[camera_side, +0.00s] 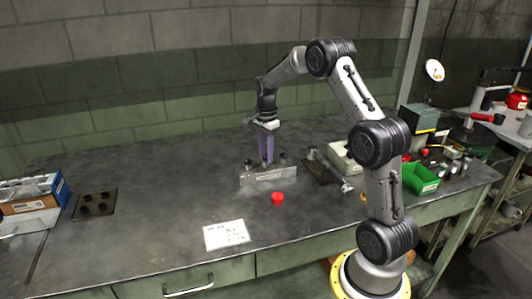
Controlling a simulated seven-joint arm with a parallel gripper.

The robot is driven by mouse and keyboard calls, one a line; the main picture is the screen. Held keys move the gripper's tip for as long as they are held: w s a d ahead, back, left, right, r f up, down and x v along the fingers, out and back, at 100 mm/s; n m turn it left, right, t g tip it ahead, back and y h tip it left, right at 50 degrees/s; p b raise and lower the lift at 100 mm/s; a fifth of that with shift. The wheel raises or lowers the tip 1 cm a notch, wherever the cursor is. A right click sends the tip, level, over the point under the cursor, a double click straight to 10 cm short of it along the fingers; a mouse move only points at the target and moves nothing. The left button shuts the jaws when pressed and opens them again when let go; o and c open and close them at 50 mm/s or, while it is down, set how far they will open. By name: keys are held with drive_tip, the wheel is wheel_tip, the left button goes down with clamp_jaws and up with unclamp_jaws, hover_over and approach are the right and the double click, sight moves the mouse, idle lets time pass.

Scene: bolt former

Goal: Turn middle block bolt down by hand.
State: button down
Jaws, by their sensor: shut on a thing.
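A low grey metal block (268,180) sits on the dark workbench near the middle. Small dark bolts stand on it, one on the left (248,164) and one on the right (283,158). My gripper (266,160) points straight down over the middle of the block, between these two. Its purple fingers are shut at the block's top. The middle bolt is hidden by the fingers, so how far it stands out cannot be told.
A red cap (278,198) and a white paper sheet (227,235) lie in front of the block. A grey tool on a dark plate (322,172) stands to the right, with a green bin (420,178) beyond. A dark plate with round knobs (95,204) lies left. The bench between is clear.

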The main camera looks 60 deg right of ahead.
drive_tip(key=c, duration=0.9)
unclamp_jaws()
drive_tip(key=shift+r, duration=0.35)
drive_tip(key=shift+c, duration=0.2)
drive_tip(key=o, duration=0.3)
drive_tip(key=shift+f, duration=0.2)
wheel_tip(320, 180, up, 14)
drive_tip(key=shift+f, duration=0.1)
